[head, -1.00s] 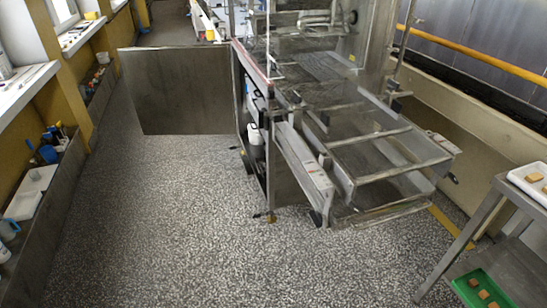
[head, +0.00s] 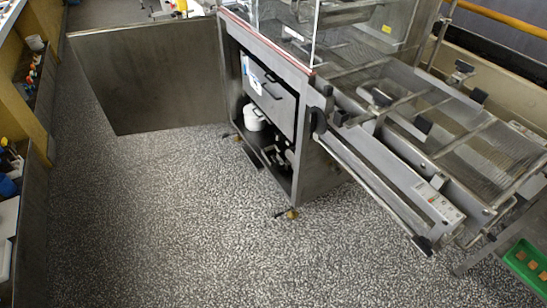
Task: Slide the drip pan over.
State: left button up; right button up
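The enrober (head: 262,50) stands at the centre and right, with a clear guard on top. Its mesh conveyor (head: 495,152) reaches out to the right in a metal frame with crossbars. I cannot single out the drip pan with certainty; the space under the mesh is mostly hidden by the side rail (head: 385,165). Neither of my grippers is in view.
A dark cabinet door (head: 150,75) stands open to the left. The open cabinet holds a drawer-like box (head: 268,95) and a white container (head: 254,117). A green tray (head: 528,264) with brown pieces lies at lower right. The speckled floor (head: 180,220) in front is clear.

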aim_at(267, 152)
jog(key=i+j+z, duration=0.15)
jog(key=i+j, duration=0.2)
jog(key=i+j+z, duration=0.15)
jog(key=i+j, duration=0.3)
jog(key=i+j+z, duration=0.2)
jog(key=i+j, duration=0.25)
jog(key=i+j+z, duration=0.15)
jog(key=i+j, duration=0.35)
jog(key=i+j+z, duration=0.15)
jog(key=i+j, duration=0.2)
jog(key=j, duration=0.25)
